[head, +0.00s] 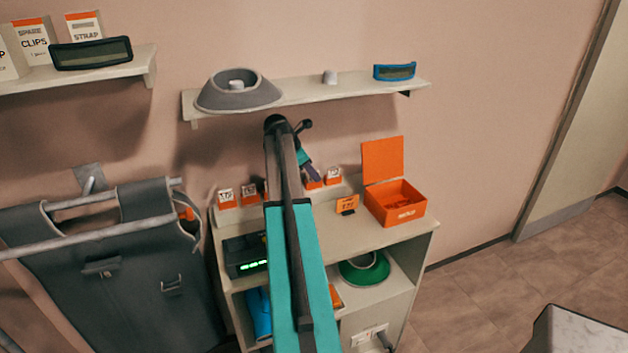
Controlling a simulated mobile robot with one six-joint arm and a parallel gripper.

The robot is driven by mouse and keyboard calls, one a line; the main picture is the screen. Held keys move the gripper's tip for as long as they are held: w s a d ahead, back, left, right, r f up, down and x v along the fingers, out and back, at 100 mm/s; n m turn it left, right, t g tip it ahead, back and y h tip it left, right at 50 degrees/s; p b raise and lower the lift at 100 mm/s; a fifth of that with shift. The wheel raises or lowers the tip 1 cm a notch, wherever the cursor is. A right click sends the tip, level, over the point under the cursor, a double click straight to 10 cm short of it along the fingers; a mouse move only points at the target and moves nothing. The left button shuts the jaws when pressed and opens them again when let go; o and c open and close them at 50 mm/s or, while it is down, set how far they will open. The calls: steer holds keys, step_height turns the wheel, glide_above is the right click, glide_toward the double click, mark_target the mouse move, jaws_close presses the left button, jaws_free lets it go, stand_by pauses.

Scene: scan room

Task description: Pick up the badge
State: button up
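Several small white-faced pieces in orange holders, one of them at the left end (226,198), stand in a row along the back of the cabinet top. An orange tag with dark marks (346,204) stands on a dark foot at the right of the row. I cannot tell for sure which of these is the badge. My teal and dark arm rises across the middle of the view and bends down at its far end. My gripper (312,173) is small and dark there, in front of or above the row in the picture. Its fingers are too small to read, and my arm hides part of the row.
An open orange box (395,205) stands on the cabinet top (374,235) at the right. A wall shelf (310,94) above holds a grey cone-shaped thing (238,90) and a blue-framed device (395,71). Dark aprons (130,265) hang at left.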

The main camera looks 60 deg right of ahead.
steer(key=shift+c, duration=0.3)
jaws_close()
steer(key=shift+r, duration=0.15)
steer(key=shift+w+d+r+b, duration=0.1)
steer(key=shift+r+b, duration=0.8)
steer(key=shift+r, duration=0.65)
steer(key=s+a+r+b, duration=0.1)
steer(key=s+a+b, duration=0.3)
steer(key=s+a, duration=0.7)
steer(key=shift+s+r, duration=0.3)
steer(key=shift+s, duration=0.2)
